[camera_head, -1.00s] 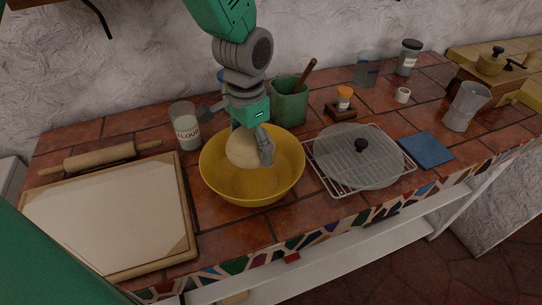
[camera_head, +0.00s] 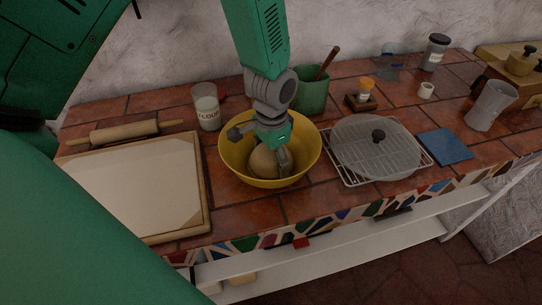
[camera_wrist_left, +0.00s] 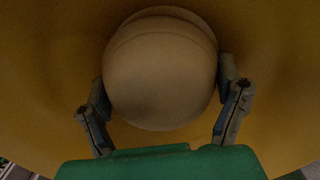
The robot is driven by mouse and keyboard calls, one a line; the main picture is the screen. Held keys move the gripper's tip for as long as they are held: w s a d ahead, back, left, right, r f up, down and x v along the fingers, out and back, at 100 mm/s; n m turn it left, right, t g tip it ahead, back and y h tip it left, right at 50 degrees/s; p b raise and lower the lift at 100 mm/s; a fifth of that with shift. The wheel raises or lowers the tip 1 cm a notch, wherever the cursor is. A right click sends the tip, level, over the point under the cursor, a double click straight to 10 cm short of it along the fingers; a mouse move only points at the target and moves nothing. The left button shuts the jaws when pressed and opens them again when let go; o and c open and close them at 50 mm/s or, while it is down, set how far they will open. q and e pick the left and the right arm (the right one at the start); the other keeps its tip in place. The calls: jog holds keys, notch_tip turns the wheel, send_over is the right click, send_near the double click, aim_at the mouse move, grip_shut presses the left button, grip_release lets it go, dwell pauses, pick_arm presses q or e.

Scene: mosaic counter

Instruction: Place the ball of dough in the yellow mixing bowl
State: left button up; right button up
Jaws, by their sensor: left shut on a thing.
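The yellow mixing bowl (camera_head: 235,165) stands on the tiled counter near its front edge. The pale ball of dough (camera_head: 262,162) is inside the bowl's rim, low down. My left gripper (camera_head: 272,158) points down into the bowl and is shut on the dough. In the left wrist view the dough (camera_wrist_left: 160,70) sits between the two fingers, with the yellow bowl wall (camera_wrist_left: 50,70) all around. I cannot tell whether the dough touches the bowl's bottom. My right gripper is not in view.
A board (camera_head: 135,190) and rolling pin (camera_head: 125,132) lie left of the bowl. A flour jar (camera_head: 207,108) and green utensil pot (camera_head: 313,92) stand behind it. A wire rack (camera_head: 345,176) with a glass lid (camera_head: 365,150) lies close on the right, beside a blue cloth (camera_head: 445,146).

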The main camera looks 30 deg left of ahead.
pick_arm(q)
jog(key=shift+w+d+f, duration=0.1)
jog(key=shift+d+f, duration=0.05)
jog(key=o, duration=1.2)
jog(key=shift+a, duration=0.65)
jog(key=shift+d, duration=0.3)
notch_tip(320, 180, up, 12)
jog(key=shift+r, duration=0.15)
